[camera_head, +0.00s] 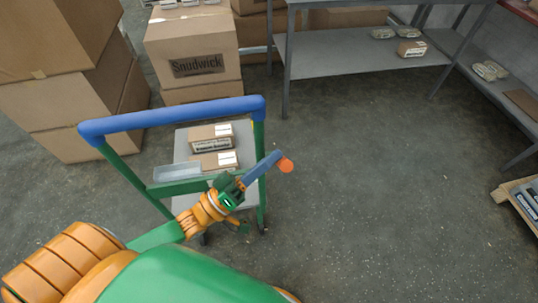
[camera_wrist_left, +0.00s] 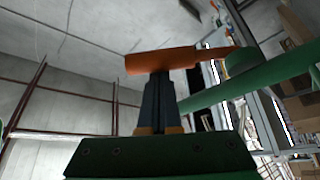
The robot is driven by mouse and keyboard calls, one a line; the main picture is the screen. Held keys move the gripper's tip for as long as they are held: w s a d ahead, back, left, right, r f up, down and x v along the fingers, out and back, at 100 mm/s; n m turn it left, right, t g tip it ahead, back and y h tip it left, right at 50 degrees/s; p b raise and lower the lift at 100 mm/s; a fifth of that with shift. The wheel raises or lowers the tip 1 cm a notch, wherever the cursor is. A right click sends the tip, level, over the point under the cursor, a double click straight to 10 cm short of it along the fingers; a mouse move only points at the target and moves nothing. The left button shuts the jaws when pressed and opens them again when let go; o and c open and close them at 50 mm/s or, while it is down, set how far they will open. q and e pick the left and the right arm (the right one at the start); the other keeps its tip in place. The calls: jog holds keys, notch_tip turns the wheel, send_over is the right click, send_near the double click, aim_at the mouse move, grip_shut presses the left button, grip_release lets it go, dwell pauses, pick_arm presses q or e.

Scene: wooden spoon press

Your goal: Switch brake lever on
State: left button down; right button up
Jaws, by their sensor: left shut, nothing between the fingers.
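The brake lever is an orange bar; in the head view its rounded end (camera_head: 286,165) shows at the right of the cart (camera_head: 190,142). In the left wrist view the lever (camera_wrist_left: 160,61) lies across the picture and meets a green hub (camera_wrist_left: 240,62) beside a green bar. My left gripper (camera_head: 279,156) is shut and empty, its blue-grey fingers reaching to the lever. In the left wrist view its fingertips (camera_wrist_left: 158,76) end right at the lever's edge; I cannot tell whether they touch. The hub is hidden in the head view. My right gripper is not in view.
The cart has a blue handle (camera_head: 175,117) and carries small boxes (camera_head: 212,138). Large cardboard boxes (camera_head: 195,50) stack at the back left. A grey shelf (camera_head: 340,57) stands behind, and a pallet (camera_head: 508,192) is at the right edge. The floor right of the cart is clear.

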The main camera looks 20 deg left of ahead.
pick_arm(q)
jog(key=f+m+h+b, duration=0.1)
jog(key=m, duration=0.1)
jog(key=s+d+f+m+g+h+b, duration=0.1)
jog(key=m+b, duration=0.1)
jog(key=s+f+m+h+b, duration=0.1)
jog(key=m+h, duration=0.1)
jog(key=m, duration=0.1)
jog(key=shift+d+g+b, duration=0.15)
jog(key=shift+g+b, duration=0.25)
jog(key=shift+m, duration=0.3)
